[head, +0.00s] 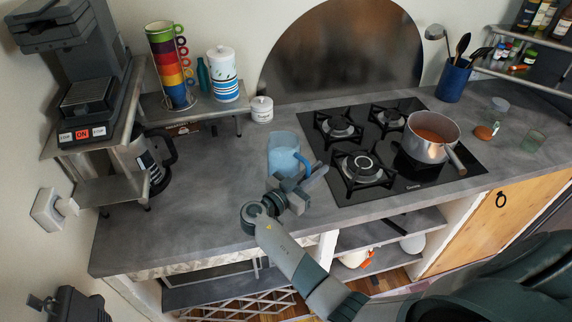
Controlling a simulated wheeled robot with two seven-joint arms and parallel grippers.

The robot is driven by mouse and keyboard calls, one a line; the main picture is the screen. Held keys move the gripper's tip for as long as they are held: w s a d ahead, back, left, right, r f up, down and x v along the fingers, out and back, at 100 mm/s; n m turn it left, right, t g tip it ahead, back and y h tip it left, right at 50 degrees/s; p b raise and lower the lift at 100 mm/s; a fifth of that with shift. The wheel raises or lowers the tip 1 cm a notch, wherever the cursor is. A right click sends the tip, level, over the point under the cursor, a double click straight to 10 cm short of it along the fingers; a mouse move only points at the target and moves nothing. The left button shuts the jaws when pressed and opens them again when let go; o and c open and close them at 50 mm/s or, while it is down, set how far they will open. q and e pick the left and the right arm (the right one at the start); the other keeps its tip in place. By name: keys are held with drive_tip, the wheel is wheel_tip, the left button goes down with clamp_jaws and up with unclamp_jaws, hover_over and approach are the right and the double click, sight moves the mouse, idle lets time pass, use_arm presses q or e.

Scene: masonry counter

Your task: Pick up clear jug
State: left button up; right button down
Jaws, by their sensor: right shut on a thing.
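A clear jug (283,150) with a blue tint and a blue handle stands upright on the grey counter, left of the gas hob. My right gripper (306,181) is at the jug's handle side, toward the counter's front edge, and is shut on the jug's handle. The gripper and wrist hide the lower right part of the jug. I cannot tell whether the jug's base touches the counter. At the lower left edge, a dark gripper (70,308), my left one, shows in part; its fingers are not clear.
A black gas hob (435,183) with a steel pot (420,148) of orange food is right of the jug. A white lidded jar (262,109) stands behind it. Stacked coloured mugs (168,65) and a coffee machine (95,95) are at left. The counter left of the jug is clear.

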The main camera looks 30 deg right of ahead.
drive_tip(key=shift+w+r, duration=0.1)
drive_tip(key=shift+r, duration=0.05)
drive_tip(key=shift+r, duration=0.2)
idle(0.6)
drive_tip(key=s+d+r+b, duration=0.3)
drive_tip(key=d+r+b, duration=0.4)
drive_tip(key=d+r, duration=0.3)
drive_tip(key=shift+s+d+r+b, duration=0.25)
drive_tip(key=shift+s+d+b, duration=0.1)
drive_tip(key=shift+d, duration=0.1)
idle(0.8)
drive_tip(key=shift+d, duration=0.1)
idle(0.4)
idle(0.5)
